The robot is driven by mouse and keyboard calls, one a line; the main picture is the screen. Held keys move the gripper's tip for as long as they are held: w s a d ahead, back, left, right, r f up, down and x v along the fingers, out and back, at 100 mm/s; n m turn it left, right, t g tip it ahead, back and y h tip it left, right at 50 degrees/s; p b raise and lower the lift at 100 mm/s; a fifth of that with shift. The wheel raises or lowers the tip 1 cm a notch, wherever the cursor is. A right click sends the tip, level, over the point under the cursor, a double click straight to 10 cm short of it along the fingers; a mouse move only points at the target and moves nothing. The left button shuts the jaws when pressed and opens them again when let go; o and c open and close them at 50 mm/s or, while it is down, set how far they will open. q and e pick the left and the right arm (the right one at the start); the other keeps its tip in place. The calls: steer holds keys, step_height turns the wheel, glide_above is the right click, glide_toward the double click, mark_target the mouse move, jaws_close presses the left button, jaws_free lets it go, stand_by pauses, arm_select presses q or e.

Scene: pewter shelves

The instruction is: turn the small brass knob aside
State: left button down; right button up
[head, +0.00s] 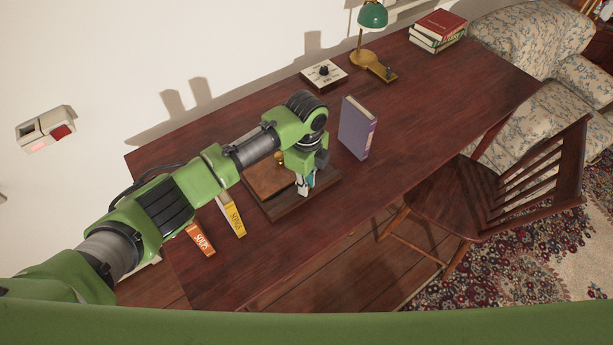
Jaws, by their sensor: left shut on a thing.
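A low brown wooden box (268,181) sits on a dark wooden base (284,207) on the desk. A small brass-coloured piece (280,158) shows at its back, close beside my arm; I cannot tell its exact shape. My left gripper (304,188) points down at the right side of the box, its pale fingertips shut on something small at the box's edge. The fingers hide what they hold; it appears to be the small brass knob. My right gripper is out of view.
A purple book (357,128) stands upright just right of my gripper. Orange (200,240) and yellow (232,215) books stand to the left. A dial box (324,74), a green lamp (372,17) and stacked books (438,30) are further back. The desk's right part is clear; a chair (470,195) stands in front.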

arm_select(q)
steer(key=n+p, duration=0.4)
steer(key=n, duration=0.1)
steer(key=shift+r+n, duration=0.2)
steer(key=shift+n, duration=0.1)
steer(key=n+p, duration=0.2)
steer(key=n, duration=0.1)
steer(key=shift+f+n+p, duration=0.1)
steer(key=shift+n+p, duration=0.5)
steer(key=shift+n, duration=0.2)
steer(key=c, duration=2)
jaws_free()
step_height(320, 180, up, 12)
steer(key=shift+f, duration=0.1)
